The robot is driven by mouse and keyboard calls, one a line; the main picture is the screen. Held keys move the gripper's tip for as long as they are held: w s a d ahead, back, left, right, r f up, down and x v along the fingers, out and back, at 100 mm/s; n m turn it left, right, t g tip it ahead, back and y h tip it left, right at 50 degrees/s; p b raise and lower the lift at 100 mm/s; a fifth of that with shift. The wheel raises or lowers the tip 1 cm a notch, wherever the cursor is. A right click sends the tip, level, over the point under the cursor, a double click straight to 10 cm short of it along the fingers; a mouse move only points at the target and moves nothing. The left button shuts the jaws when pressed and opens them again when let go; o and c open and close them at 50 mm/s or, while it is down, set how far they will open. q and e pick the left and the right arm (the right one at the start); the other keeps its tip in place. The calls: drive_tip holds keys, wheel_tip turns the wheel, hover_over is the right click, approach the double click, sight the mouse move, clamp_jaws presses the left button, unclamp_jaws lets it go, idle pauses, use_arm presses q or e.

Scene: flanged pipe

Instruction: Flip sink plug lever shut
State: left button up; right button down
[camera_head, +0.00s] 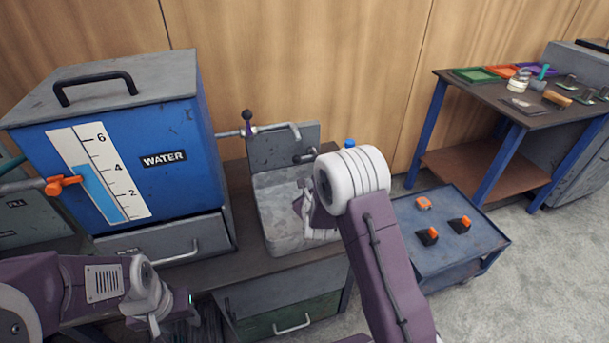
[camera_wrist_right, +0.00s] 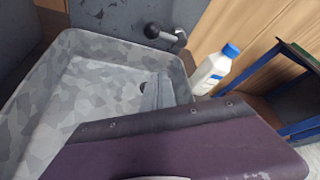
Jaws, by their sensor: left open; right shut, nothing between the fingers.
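The grey sink (camera_head: 278,234) is set in the counter, and its basin fills much of the right wrist view (camera_wrist_right: 100,75). The plug lever (camera_head: 305,157) is a short grey arm with a black knob on the sink's back wall. In the right wrist view the lever (camera_wrist_right: 166,36) sticks out leftward from its pivot. A dark round drain (camera_wrist_right: 144,87) shows partly beside my fingers. My right gripper (camera_wrist_right: 157,93) is shut and empty over the basin, apart from the lever. My right arm hides part of the basin. My left gripper (camera_head: 203,318) is open, low in front of the counter.
A blue water tank (camera_head: 180,185) with an orange-handled valve (camera_head: 64,186) stands left. A white bottle with a blue cap (camera_wrist_right: 213,70) is right of the sink. A blue cart (camera_head: 430,253) stands farther right.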

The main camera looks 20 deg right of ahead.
sight(305, 157)
drive_tip(key=p+x, duration=0.1)
drive_tip(key=x, duration=1)
drive_tip(key=shift+s+d+f, duration=0.1)
drive_tip(key=shift+f, duration=0.05)
drive_tip(key=a+r, duration=0.1)
drive_tip(key=a+r+p, duration=0.1)
drive_tip(key=r, duration=0.1)
drive_tip(key=shift+a+r, duration=0.15)
drive_tip(key=shift+r, duration=0.15)
